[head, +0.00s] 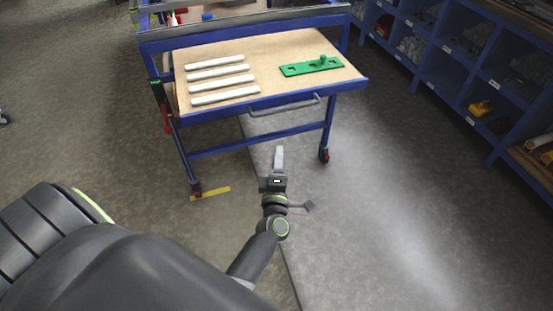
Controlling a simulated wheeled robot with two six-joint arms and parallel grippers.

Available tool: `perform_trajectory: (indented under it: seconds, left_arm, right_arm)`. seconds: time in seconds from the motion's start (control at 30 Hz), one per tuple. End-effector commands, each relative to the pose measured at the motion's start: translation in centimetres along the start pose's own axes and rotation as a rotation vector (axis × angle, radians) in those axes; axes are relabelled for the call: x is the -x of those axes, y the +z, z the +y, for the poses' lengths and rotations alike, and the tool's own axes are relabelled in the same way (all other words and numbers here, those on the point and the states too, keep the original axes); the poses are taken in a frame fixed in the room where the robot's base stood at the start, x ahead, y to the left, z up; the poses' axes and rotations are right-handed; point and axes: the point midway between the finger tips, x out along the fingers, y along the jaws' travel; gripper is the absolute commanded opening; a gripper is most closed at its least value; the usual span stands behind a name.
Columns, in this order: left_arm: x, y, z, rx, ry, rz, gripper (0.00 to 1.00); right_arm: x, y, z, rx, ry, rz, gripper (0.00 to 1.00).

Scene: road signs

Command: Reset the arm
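My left gripper (279,160) is in the middle of the head view, at the end of the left arm. It hangs over the floor in front of the trolley table, apart from it. Its fingers look like one narrow pale strip with no gap between them, and nothing shows in them. My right arm and gripper are not in view.
The blue trolley table (305,43) stands ahead on wheels. Several white bars (222,73) lie on its left side, and a green plate with a knob (312,66) on its right. Blue shelving (434,70) with bins runs along the right. The floor (390,200) between is clear.

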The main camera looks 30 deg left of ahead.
Motion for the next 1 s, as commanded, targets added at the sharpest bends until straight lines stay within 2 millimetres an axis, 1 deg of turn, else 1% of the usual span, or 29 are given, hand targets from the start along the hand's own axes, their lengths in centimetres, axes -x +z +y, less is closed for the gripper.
perform_trajectory:
  seconds: [0.2,0.37,0.47,0.57,0.67,0.7,0.77,0.8,0.87,0.9,0.97,1.0]
  left_arm:
    - [0.0,0.0,0.0,0.000,0.000,0.000,0.34]
    - [0.0,0.0,-0.1,-0.002,-0.002,-0.002,0.34]
    - [0.5,0.3,-1.4,-0.054,-0.029,-0.033,0.34]
    - [2.0,0.9,-5.1,-0.200,-0.103,-0.126,0.34]
    - [5.3,1.2,-11.0,-0.414,-0.219,-0.278,0.34]
    - [7.0,1.0,-13.6,-0.504,-0.269,-0.347,0.34]
    - [9.8,0.5,-17.3,-0.634,-0.344,-0.454,0.34]
    - [11.8,-0.1,-19.6,-0.713,-0.391,-0.524,0.34]
    - [15.1,-1.2,-22.7,-0.825,-0.462,-0.631,0.34]
    - [17.3,-2.2,-24.6,-0.895,-0.508,-0.702,0.34]
    - [20.8,-3.9,-27.2,-0.992,-0.575,-0.809,0.34]
    - [23.1,-5.2,-28.7,-1.054,-0.620,-0.882,0.34]
  right_arm:
    - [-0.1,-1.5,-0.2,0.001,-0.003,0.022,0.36]
    - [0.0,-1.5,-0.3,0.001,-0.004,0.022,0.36]
    - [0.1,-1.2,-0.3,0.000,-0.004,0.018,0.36]
    - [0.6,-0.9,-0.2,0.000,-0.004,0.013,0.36]
    - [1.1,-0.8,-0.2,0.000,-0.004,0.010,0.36]
    - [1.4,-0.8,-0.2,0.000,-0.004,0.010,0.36]
    - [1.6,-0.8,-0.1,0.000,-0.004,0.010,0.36]
    - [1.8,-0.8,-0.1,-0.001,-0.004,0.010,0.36]
    - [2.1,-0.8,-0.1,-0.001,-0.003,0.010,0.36]
    - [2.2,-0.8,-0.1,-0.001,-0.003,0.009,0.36]
    - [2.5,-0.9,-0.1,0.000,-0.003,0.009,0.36]
    - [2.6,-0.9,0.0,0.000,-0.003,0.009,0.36]
